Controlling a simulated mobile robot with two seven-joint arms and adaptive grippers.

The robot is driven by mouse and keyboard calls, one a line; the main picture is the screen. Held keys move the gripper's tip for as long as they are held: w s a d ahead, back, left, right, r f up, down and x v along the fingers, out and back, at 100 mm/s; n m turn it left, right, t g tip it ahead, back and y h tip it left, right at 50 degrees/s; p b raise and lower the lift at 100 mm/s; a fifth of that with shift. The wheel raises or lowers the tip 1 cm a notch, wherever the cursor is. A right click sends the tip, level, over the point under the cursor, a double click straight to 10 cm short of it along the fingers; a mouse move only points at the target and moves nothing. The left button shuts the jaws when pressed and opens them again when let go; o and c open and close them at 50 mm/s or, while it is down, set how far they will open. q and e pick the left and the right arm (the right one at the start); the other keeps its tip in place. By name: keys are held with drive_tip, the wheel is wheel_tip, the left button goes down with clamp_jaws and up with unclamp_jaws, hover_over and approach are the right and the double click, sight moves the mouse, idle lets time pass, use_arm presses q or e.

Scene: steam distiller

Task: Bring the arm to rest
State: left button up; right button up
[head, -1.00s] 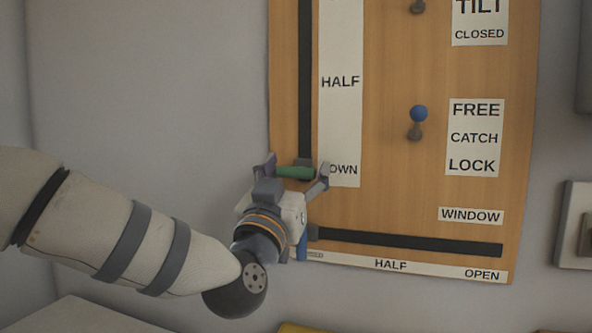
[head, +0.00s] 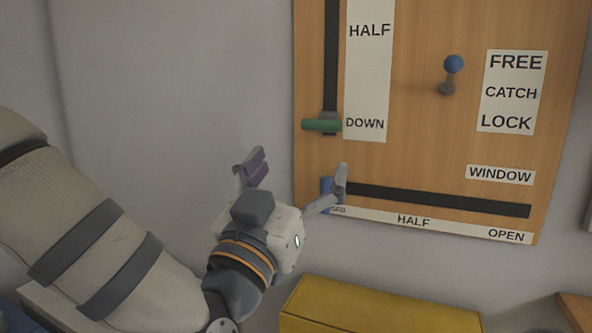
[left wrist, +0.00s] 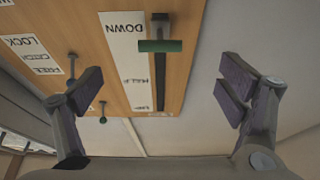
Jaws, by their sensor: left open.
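My left gripper (head: 296,178) is open and empty in the head view, in front of the wall and lower left of the wooden panel (head: 420,110). In the left wrist view its two fingers (left wrist: 155,88) stand wide apart with nothing between them. The green handle (head: 321,125) sits at the lower end of the vertical slot beside the DOWN label. It also shows in the left wrist view (left wrist: 160,46), beyond the fingertips and apart from them. A blue handle (head: 326,194) stands at the left end of the horizontal WINDOW slot, partly behind a finger. My right gripper is not seen.
A blue-knobbed lever (head: 453,65) sticks out of the panel beside the FREE, CATCH and LOCK labels (head: 513,92). A yellow box (head: 375,308) stands below the panel. Bare grey wall (head: 180,80) lies left of the panel.

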use_arm(q)
drive_tip(key=shift+s+a+f, duration=0.15)
drive_tip(key=shift+s, duration=0.2)
